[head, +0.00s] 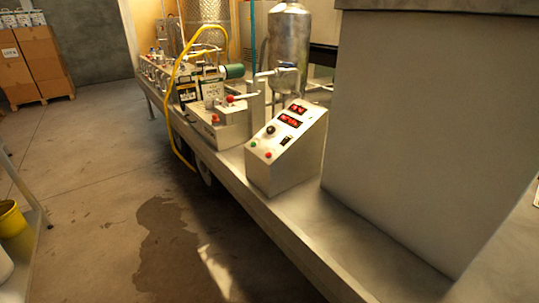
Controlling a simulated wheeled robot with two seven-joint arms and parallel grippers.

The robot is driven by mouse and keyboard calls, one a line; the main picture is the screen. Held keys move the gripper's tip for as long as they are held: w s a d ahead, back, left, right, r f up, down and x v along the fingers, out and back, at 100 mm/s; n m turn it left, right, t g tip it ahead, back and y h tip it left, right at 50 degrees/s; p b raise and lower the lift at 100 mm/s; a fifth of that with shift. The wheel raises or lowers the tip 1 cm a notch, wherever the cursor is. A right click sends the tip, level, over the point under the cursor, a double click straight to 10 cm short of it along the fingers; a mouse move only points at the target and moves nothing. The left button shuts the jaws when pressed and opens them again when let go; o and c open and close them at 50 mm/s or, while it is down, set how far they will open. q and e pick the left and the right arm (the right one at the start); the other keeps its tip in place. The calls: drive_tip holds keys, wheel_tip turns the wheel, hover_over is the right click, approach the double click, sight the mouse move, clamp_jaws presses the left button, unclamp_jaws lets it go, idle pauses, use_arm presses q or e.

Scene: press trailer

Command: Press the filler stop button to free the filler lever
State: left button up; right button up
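A beige machine (221,134) stands on the long metal bench. A lever with a red knob (230,99) sticks out to the left above it. A red button-like part (215,118) shows on its front. Nearer stands a sloped control box (283,171) with red lit displays (291,121), a black knob (270,130), a green button (253,143) and a red button (268,155). I see no readable label telling which red part is the filler stop button. Neither of my grippers is in view.
The bench (300,243) runs from the near right to the far left. A large grey cabinet (420,140) blocks the right. A yellow hose (172,100) hangs over the bench's edge. The floor on the left is open, with a dark wet patch (165,240). A yellow bucket (11,219) is at the left edge.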

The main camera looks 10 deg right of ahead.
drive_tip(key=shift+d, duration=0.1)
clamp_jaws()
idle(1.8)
